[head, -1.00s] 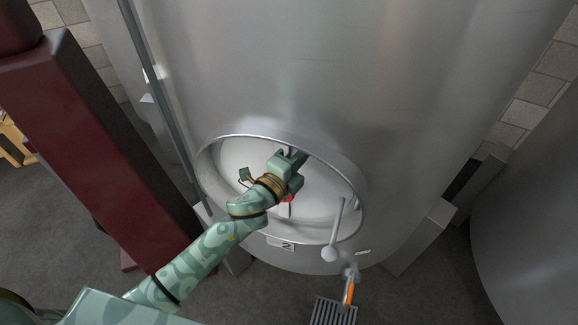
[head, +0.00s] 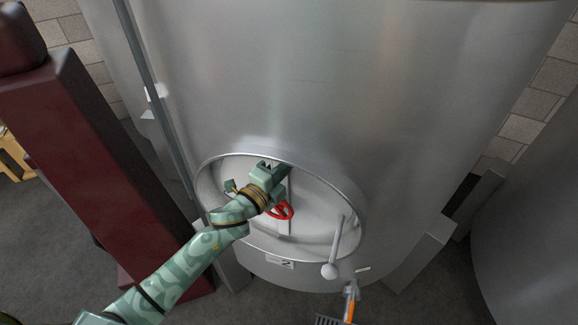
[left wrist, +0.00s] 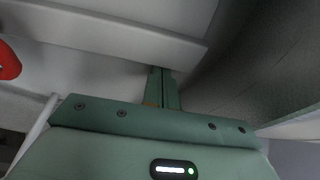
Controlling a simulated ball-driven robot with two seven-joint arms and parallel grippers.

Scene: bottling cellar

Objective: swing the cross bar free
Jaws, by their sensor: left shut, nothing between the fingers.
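The steel tank's round, pale door (head: 310,222) sits low in the tank wall inside a raised rim. A light cross bar (head: 285,228) runs up and down over the door, with a red handwheel (head: 279,211) at its middle. My left gripper (head: 286,171) is near the bar's upper end, above the handwheel. In the left wrist view its fingers (left wrist: 162,88) are shut and empty, close beside the cross bar (left wrist: 120,32); I cannot tell whether they touch it. The red handwheel (left wrist: 8,62) shows at that view's left edge. My right gripper is not in view.
A grey lever with a ball end (head: 330,270) sticks out at the door's lower right. A valve with an orange handle (head: 350,309) is below it. A dark red post (head: 105,160) stands at the left, near my arm. A second tank (head: 530,230) is at the right.

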